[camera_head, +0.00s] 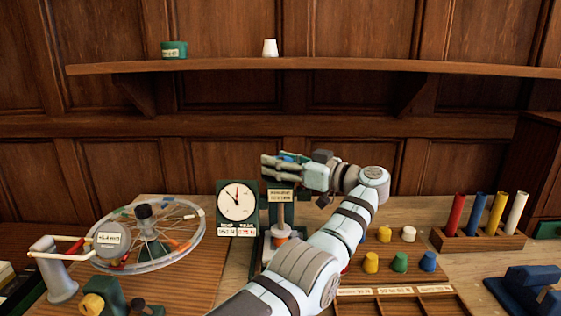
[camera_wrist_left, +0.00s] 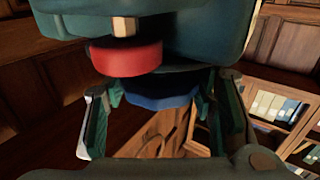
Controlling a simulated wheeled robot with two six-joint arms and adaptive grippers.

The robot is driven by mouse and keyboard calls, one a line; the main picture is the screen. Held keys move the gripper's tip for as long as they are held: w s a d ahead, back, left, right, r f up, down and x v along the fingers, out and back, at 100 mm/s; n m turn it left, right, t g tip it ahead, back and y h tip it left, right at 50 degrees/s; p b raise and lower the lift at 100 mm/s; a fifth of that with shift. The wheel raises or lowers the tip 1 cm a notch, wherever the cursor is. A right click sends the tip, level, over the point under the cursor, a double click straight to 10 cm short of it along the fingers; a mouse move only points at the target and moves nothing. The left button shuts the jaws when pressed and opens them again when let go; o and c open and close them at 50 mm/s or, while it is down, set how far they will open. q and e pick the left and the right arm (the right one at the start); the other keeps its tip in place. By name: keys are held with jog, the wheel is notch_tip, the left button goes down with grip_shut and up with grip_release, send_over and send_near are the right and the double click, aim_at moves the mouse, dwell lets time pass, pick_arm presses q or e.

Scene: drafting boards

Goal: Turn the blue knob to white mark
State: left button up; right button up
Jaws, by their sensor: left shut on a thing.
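A red round part (camera_wrist_left: 128,58) is close to the blue knob, under a dark green housing (camera_wrist_left: 205,35). In the head view, the gripper and arm hide most of the knob's surroundings. I cannot make out the white mark or the knob's pointing direction. My right gripper is not in view.
A clock panel (camera_head: 238,207) stands just left of the sign. A spoked wheel (camera_head: 150,238) is farther left. Coloured pegs (camera_head: 400,262) are right of my arm, and a rack of coloured tubes (camera_head: 480,240) is farther right. A shelf (camera_head: 330,67) crosses the wall above.

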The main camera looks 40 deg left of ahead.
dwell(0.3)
pick_arm(q)
jog(key=o, duration=1.1)
jog(key=shift+s+a, duration=0.1)
jog(key=shift+a, duration=0.05)
jog(key=shift+o, duration=0.2)
